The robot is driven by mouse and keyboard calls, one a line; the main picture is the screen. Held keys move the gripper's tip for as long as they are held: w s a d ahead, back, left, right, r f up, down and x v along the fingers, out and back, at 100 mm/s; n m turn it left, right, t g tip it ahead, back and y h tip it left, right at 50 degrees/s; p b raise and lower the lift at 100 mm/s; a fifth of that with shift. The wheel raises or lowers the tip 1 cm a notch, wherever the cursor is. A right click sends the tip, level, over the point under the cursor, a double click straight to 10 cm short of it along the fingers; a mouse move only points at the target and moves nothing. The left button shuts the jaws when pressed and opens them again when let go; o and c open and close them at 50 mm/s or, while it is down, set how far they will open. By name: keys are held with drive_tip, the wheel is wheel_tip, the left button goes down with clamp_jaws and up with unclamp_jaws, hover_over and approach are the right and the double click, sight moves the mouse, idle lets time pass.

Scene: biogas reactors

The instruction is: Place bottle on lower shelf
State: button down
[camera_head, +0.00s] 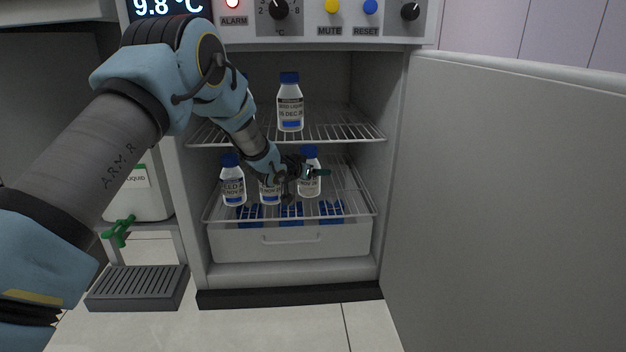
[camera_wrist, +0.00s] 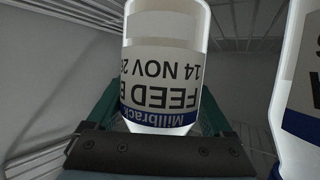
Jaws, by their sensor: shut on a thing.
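My gripper (camera_head: 318,173) is shut on a white bottle with a blue cap (camera_head: 309,184), over the right part of the lower wire shelf (camera_head: 350,205) inside the open fridge. In the wrist view the bottle (camera_wrist: 163,85) sits between the teal fingers, its label upside down, reading "FEED" and "14 NOV". Whether its base touches the shelf is hard to tell. Two similar bottles stand left of it on this shelf: a left bottle (camera_head: 232,186) and a middle bottle (camera_head: 270,194), partly hidden by my gripper. A neighbouring bottle is close beside it in the wrist view (camera_wrist: 305,100).
A bottle (camera_head: 290,106) stands on the upper wire shelf (camera_head: 345,130), above my forearm. A drawer (camera_head: 290,243) with blue-capped items lies below the lower shelf. The open door (camera_head: 510,200) bounds the right side. The lower shelf looks free right of the held bottle.

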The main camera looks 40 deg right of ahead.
drive_tip(key=shift+a+f, duration=0.15)
drive_tip(key=shift+f, duration=0.5)
drive_tip(key=shift+f, duration=0.15)
unclamp_jaws()
drive_tip(key=shift+a+r, duration=0.15)
drive_tip(key=shift+r, duration=0.05)
drive_tip(key=p+v, duration=0.4)
drive_tip(key=v, duration=0.7)
drive_tip(key=shift+s+a+r, duration=0.15)
drive_tip(key=shift+a+r, duration=0.05)
drive_tip(key=shift+a, duration=0.1)
